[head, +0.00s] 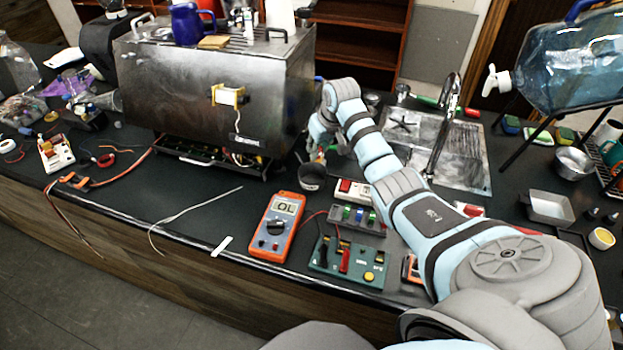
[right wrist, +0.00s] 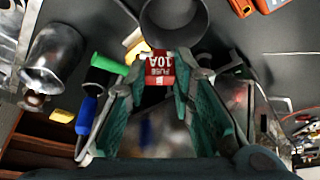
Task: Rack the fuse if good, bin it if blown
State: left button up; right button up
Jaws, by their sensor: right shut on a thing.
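My right gripper (head: 321,152) reaches over the counter just behind a dark round cup (head: 312,178). In the right wrist view its green fingers (right wrist: 165,90) are shut on a red fuse (right wrist: 160,68) marked 10A. The fuse is beside the cup's rim (right wrist: 175,22) in that view; I cannot tell its height over it. A grey rack (head: 356,217) with several coloured fuses stands right of the cup. The orange multimeter (head: 277,227) reads OL. The green test board (head: 347,263) lies in front of the rack. My left gripper is out of view.
The steel brewer (head: 215,90) stands behind on the left. A sink with a tap (head: 442,125) is at the back right. A red and white box (head: 352,190) sits behind the rack.

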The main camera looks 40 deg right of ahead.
jog(key=shift+w+f, duration=0.1)
jog(key=shift+w, duration=0.1)
jog(key=o, duration=0.9)
jog(key=shift+s+d, duration=0.1)
jog(key=shift+s, duration=0.15)
jog(key=shift+o, duration=0.2)
jog(key=shift+s+r, duration=0.15)
jog(key=shift+r, duration=0.05)
jog(key=v, duration=1.2)
